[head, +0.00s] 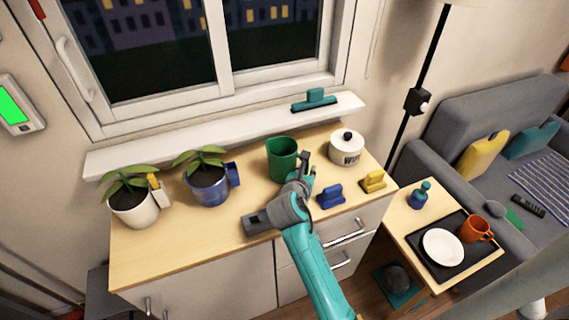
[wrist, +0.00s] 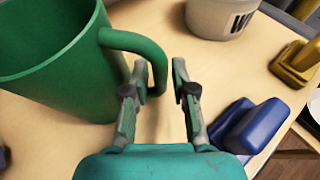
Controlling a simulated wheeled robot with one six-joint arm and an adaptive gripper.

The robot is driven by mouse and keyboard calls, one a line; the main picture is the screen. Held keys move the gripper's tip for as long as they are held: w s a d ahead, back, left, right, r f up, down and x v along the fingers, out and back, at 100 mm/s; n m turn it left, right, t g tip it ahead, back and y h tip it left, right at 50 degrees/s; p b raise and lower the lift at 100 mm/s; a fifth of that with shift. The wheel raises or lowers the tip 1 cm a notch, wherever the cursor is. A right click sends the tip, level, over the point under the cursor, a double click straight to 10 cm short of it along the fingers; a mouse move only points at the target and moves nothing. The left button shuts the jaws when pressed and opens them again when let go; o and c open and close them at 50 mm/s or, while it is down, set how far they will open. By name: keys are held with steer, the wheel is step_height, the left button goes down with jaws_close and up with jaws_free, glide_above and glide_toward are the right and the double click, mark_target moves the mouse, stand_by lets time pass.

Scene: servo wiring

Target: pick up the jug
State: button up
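The green jug (head: 283,160) stands upright on the wooden top of the cabinet, below the window. In the wrist view the jug (wrist: 50,60) fills the upper left, with its handle (wrist: 135,42) pointing right toward my gripper. My gripper (head: 308,165) is just right of the jug in the head view. In the wrist view my gripper (wrist: 158,78) is open, and the outer part of the handle shows between its two fingers. A gap shows between the handle and the right finger. I cannot tell whether the left finger touches the handle.
A white lidded pot (head: 346,150) stands right of the jug. A blue clip-like object (head: 330,196) and a yellow one (head: 373,181) lie in front of it. Two potted plants (head: 133,208) (head: 208,188) stand to the left. The cabinet top (head: 160,255) is bare at front left.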

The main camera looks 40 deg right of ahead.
jaws_close()
steer(key=shift+r, duration=0.2)
stand_by(0.3)
